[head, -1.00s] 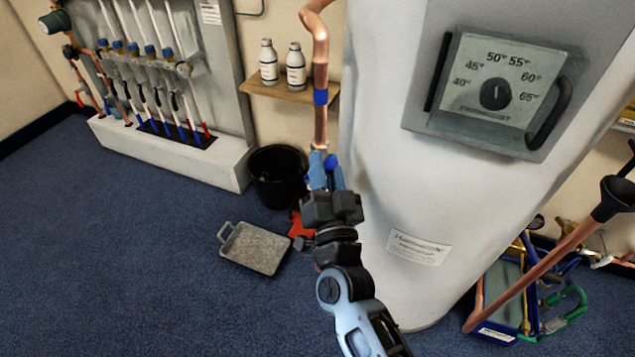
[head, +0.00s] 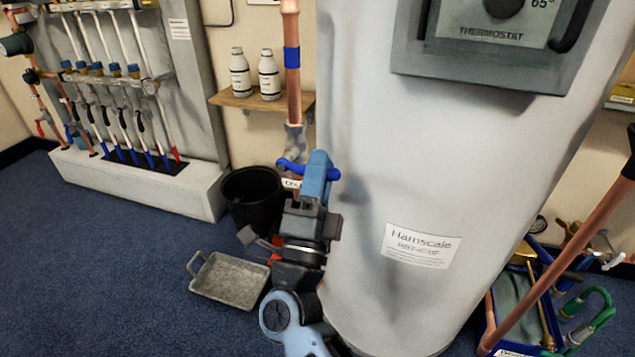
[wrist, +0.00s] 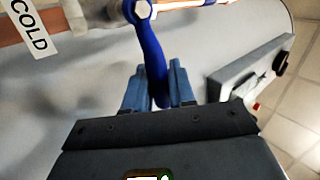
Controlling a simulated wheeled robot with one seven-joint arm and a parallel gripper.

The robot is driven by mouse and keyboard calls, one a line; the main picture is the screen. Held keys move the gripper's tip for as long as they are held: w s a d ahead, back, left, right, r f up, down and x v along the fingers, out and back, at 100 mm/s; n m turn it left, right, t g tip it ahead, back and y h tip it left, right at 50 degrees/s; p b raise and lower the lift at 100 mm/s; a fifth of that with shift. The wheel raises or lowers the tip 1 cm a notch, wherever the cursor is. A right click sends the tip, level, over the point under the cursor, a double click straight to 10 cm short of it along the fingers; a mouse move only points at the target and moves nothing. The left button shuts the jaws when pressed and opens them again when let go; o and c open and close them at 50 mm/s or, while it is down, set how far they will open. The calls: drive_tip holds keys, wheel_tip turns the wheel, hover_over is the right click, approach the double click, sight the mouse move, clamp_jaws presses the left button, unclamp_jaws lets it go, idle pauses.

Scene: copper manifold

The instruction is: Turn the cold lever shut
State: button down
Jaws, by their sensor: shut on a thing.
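The blue cold lever (head: 292,167) is on the valve of the copper pipe (head: 293,85), left of the white cylinder. In the wrist view the lever (wrist: 150,50) runs from a hex nut on the valve down between my fingers, roughly crosswise to the pipe. A white COLD tag (wrist: 35,32) hangs beside it; part of it shows in the head view (head: 291,184). My gripper (head: 318,172), with blue fingers, is shut on the lever's free end, one finger on each side in the wrist view (wrist: 158,88). In the head view the fingers hide part of the lever.
The white cylinder (head: 400,180) with its thermostat box (head: 480,65) stands close on the right. A black bucket (head: 250,200) and a grey tray (head: 230,280) are on the floor. A shelf (head: 255,102) holds two white bottles. Open blue carpet lies at left.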

drive_tip(key=shift+f+m+g+h+b, duration=0.15)
drive_tip(key=shift+f+m+h+b, duration=0.25)
drive_tip(key=shift+m, duration=0.35)
drive_tip(key=shift+f+m+g+h+b, duration=0.15)
drive_tip(key=shift+m+h+b, duration=0.2)
drive_tip(key=shift+m+h, duration=0.35)
drive_tip(key=shift+f, duration=0.15)
drive_tip(key=c, duration=1.1)
unclamp_jaws()
drive_tip(key=shift+c, duration=0.2)
drive_tip(key=shift+o, duration=0.3)
drive_tip(key=shift+m, duration=0.25)
drive_tip(key=shift+s, duration=0.1)
drive_tip(key=v, duration=0.7)
drive_tip(key=shift+s+a+p, duration=0.2)
drive_tip(key=shift+s+p, duration=0.1)
drive_tip(key=shift+p, duration=0.15)
drive_tip(key=shift+f, duration=0.1)
